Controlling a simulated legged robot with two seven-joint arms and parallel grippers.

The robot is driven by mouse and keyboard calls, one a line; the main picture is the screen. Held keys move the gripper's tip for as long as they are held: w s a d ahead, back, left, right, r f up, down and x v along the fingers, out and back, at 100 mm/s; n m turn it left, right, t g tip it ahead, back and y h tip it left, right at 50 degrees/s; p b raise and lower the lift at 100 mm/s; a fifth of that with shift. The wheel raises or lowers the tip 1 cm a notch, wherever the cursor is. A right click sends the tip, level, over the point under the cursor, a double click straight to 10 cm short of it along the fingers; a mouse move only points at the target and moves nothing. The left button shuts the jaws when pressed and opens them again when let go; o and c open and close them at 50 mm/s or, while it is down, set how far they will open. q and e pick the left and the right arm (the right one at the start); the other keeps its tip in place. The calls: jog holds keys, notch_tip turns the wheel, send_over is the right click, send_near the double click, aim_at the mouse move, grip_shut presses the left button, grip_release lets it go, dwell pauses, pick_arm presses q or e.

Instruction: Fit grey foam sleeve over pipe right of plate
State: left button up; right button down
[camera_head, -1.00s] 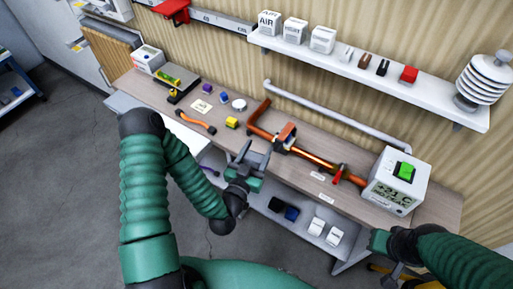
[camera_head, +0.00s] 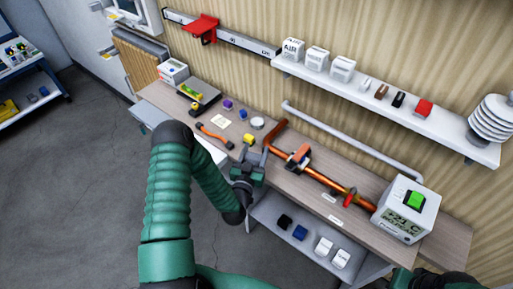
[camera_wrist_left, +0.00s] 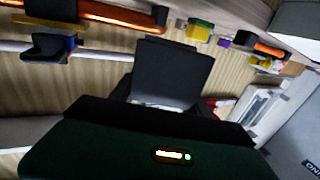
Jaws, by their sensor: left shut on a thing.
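The copper pipe (camera_head: 330,184) runs along the bench, bending towards the wall at its left end. A small orange-brown plate-like piece with blue at its edge (camera_head: 299,156) sits on it, and a red valve handle (camera_head: 350,199) is farther right. My left gripper (camera_head: 251,160) is just off the bench's front edge, left of that piece. It is shut on a grey piece that looks like the foam sleeve (camera_head: 254,156), apart from the pipe. In the left wrist view, a dark grey block (camera_wrist_left: 172,72) fills the middle; the copper pipe (camera_wrist_left: 120,13) lies beyond.
A white display box with a green button (camera_head: 407,213) stands at the pipe's right end. A grey rail (camera_head: 350,140) runs behind the pipe. A yellow block (camera_head: 249,139) and an orange-handled tool (camera_head: 214,136) lie left. A wall shelf (camera_head: 380,100) hangs above.

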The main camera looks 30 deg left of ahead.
aim_at(257, 148)
pick_arm(q)
jog(key=w, duration=0.1)
jog(key=w+a+b, duration=0.1)
jog(key=w+a+f, duration=0.1)
jog(key=w, duration=0.1)
jog(key=shift+a+f, duration=0.1)
jog(key=shift+a, duration=0.15)
jog(key=f+b, duration=0.2)
jog(key=f, duration=0.1)
jog(key=shift+w+d+b, duration=0.1)
jog(key=shift+d+b, duration=0.2)
jog(key=shift+b, duration=0.1)
jog(key=shift+r, duration=0.2)
jog(key=shift+a+f, duration=0.15)
jog(key=shift+f, duration=0.05)
jog(key=o, duration=1.3)
jog(key=shift+a, duration=0.1)
